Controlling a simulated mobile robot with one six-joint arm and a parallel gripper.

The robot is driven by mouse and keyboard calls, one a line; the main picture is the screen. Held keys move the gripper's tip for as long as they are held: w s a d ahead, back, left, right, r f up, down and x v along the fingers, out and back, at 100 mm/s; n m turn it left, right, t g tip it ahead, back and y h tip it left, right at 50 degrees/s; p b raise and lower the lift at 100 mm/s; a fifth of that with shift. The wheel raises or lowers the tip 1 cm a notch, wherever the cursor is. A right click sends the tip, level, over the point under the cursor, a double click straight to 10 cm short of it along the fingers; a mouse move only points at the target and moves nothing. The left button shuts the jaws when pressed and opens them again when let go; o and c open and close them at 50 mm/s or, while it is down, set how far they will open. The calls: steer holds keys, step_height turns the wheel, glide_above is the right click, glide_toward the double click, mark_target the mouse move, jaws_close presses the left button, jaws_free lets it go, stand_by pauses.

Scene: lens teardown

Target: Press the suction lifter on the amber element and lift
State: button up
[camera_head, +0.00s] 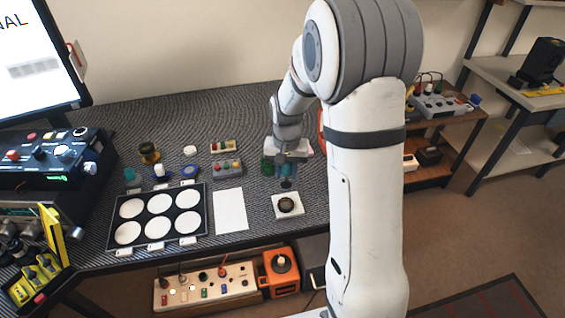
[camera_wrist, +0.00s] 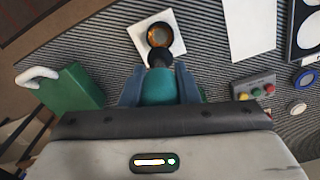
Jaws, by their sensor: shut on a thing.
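The amber element (camera_wrist: 159,36) sits in a dark round ring on a white square pad (camera_wrist: 177,48). In the head view the dark ring with the element (camera_head: 286,205) lies on its pad near the table's front edge. My gripper (camera_wrist: 158,88) is shut on the teal suction lifter (camera_wrist: 157,87), whose black cup (camera_wrist: 160,58) points toward the element. In the head view the lifter (camera_head: 287,170) hangs upright above the ring, and its cup looks apart from the element. The cup's underside is hidden.
A white sheet (camera_head: 230,211) and a black tray with several white discs (camera_head: 112,213) lie left of the pad. A green block (camera_wrist: 72,92) with a white handle stands close to my gripper. A grey button box (camera_head: 227,169) lies farther back.

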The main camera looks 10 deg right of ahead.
mark_target(286, 185)
steer(key=shift+f+b, duration=2.6)
steer(key=shift+f, duration=1.25)
steer(key=shift+f+b, duration=0.55)
steer(key=shift+f, duration=0.1)
steer(key=shift+r, duration=0.1)
steer(key=shift+r+p, duration=3.85)
steer(key=shift+r, duration=1.6)
steer(key=shift+s+f, duration=0.1)
